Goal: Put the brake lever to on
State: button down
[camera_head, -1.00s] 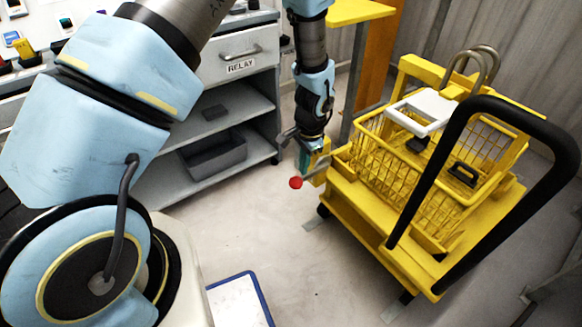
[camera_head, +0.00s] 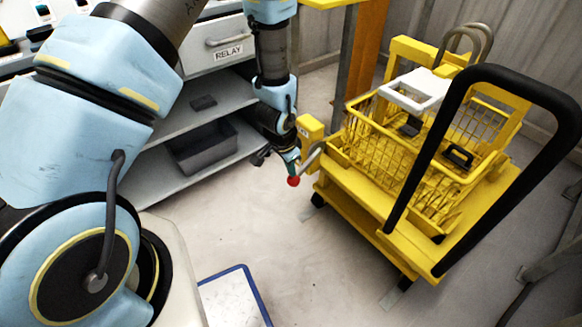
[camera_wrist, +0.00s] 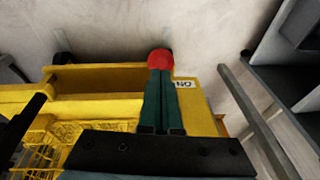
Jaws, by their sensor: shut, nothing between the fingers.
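The brake lever is a grey bar (camera_head: 313,153) with a red ball knob (camera_head: 293,181), at the near left corner of the yellow cart (camera_head: 352,190). A yellow block (camera_head: 310,130) with a small label stands beside it. My gripper (camera_head: 291,165) is shut and points down at the knob. In the wrist view the shut dark green fingers (camera_wrist: 161,103) reach up to the red knob (camera_wrist: 160,60), which shows just past their tips. I cannot tell whether they touch. An ON label (camera_wrist: 183,84) shows right of the fingers; the bar is mostly hidden.
The cart carries a yellow wire basket (camera_head: 380,140) and a black push handle (camera_head: 560,110). A grey shelf unit (camera_head: 215,80) marked RELAY stands behind my arm at the left. A blue-edged white board (camera_head: 235,300) lies at the front. Floor between shelf and cart is clear.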

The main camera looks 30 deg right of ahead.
jog(key=shift+a+b+x, duration=0.2)
jog(key=shift+b+x, duration=0.3)
jog(key=shift+x, duration=0.5)
jog(key=shift+s+f, duration=0.15)
jog(key=shift+f, duration=0.05)
notch_tip(320, 180, up, 5)
jog(key=p, duration=0.3)
jog(key=shift+s+d+f+p, duration=0.1)
jog(key=shift+d+p, duration=0.1)
jog(key=shift+p, duration=0.2)
jog(key=s+a+r, duration=0.2)
jog(key=a+r, duration=0.4)
jog(key=r, duration=0.1)
jog(key=shift+a, duration=0.3)
